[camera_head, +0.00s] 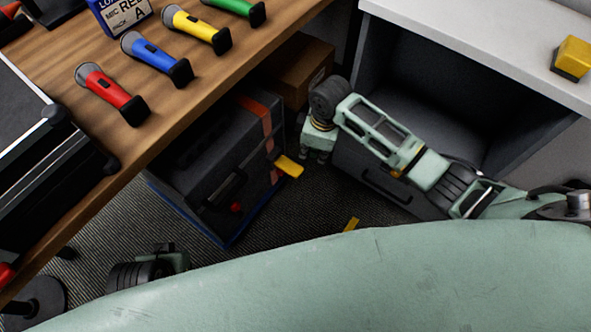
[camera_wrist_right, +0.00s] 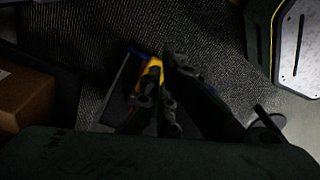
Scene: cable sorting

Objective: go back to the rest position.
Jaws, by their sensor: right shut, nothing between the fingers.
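My right arm comes in from the right in the head view, low in front of the grey cabinet. My right gripper (camera_head: 319,153) hangs at its end, pointing down, just right of the black case and its yellow latch (camera_head: 288,166). In the right wrist view the fingers (camera_wrist_right: 158,108) are dark and close together, with nothing held. A yellow part (camera_wrist_right: 149,70) shows behind them. At the lower left of the head view a dark ribbed joint with a pale green piece shows, likely mine. My left gripper cannot be made out.
The wooden desk (camera_head: 62,68) holds red, blue, yellow and green microphones and a labelled box. Under it stand the black case (camera_head: 190,185) and a cardboard box (camera_head: 300,68). The open grey cabinet (camera_head: 400,22) is behind my right arm.

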